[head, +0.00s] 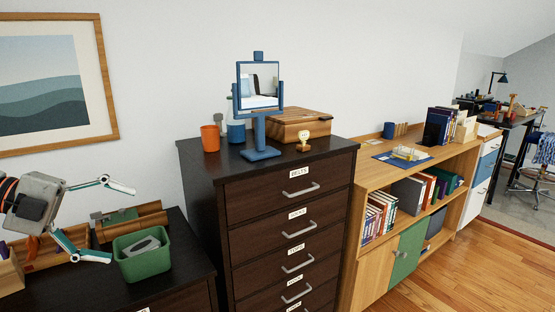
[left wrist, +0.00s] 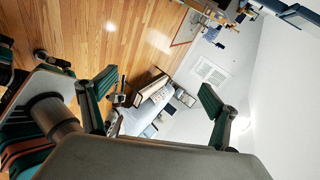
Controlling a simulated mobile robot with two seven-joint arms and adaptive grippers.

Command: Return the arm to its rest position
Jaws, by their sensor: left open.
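My left gripper (head: 120,223) is open in the head view, its two fingers spread wide, pointing right. It appears above the low dark dresser at the lower left, and nothing is between the fingers. In the left wrist view the two fingers of my left gripper (left wrist: 158,86) stand apart with only the distant room and floor between them.
A green bin (head: 143,262) with a grey item inside and a wooden organizer (head: 130,224) stand on the low dresser near my left gripper. A taller dark drawer cabinet (head: 232,205) bears a blue mirror (head: 259,110), an orange cup (head: 210,138) and a wooden box (head: 300,125). Wooden floor (head: 470,265) is clear at right.

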